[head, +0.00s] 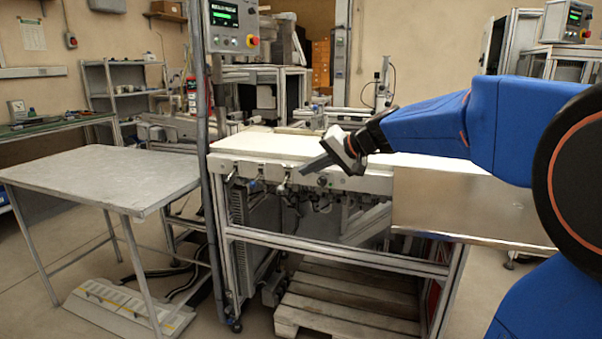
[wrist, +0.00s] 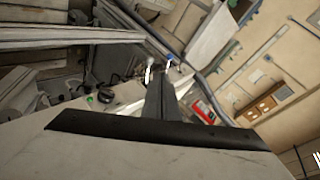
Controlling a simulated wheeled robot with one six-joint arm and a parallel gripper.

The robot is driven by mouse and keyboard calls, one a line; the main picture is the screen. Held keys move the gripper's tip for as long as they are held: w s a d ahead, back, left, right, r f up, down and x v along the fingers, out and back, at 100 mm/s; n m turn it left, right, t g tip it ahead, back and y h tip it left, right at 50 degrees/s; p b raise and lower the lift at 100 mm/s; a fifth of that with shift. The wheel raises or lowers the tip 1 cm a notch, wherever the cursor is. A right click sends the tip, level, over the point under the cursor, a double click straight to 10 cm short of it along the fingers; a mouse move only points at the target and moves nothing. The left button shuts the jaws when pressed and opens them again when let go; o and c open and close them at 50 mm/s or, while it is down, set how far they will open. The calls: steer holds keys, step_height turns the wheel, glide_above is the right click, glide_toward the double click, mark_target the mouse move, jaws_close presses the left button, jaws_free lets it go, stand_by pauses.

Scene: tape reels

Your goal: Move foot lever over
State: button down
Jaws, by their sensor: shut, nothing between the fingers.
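Two small levers stick out from the front rail of the white-topped machine table (head: 265,145). One is bluish (head: 254,185) and one is pale grey (head: 282,187). In the wrist view a pale lever (wrist: 149,69) and a blue-handled lever (wrist: 169,62) show just beyond the fingertips. I cannot tell which of them is the foot lever. My gripper (head: 303,171) is shut and empty, tilted down and left at the table's front edge, right of the levers. In the wrist view its dark fingers (wrist: 161,80) lie together, apparently close to the levers; contact is unclear.
A black knob (wrist: 105,95) and a green button (wrist: 90,99) sit near the levers. An upright post with a control panel (head: 231,26) stands left of the machine. A grey side table (head: 105,178) is at left; a wooden pallet (head: 345,305) lies below.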

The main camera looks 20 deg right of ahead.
steer(key=v, duration=0.5)
steer(key=shift+s, duration=0.5)
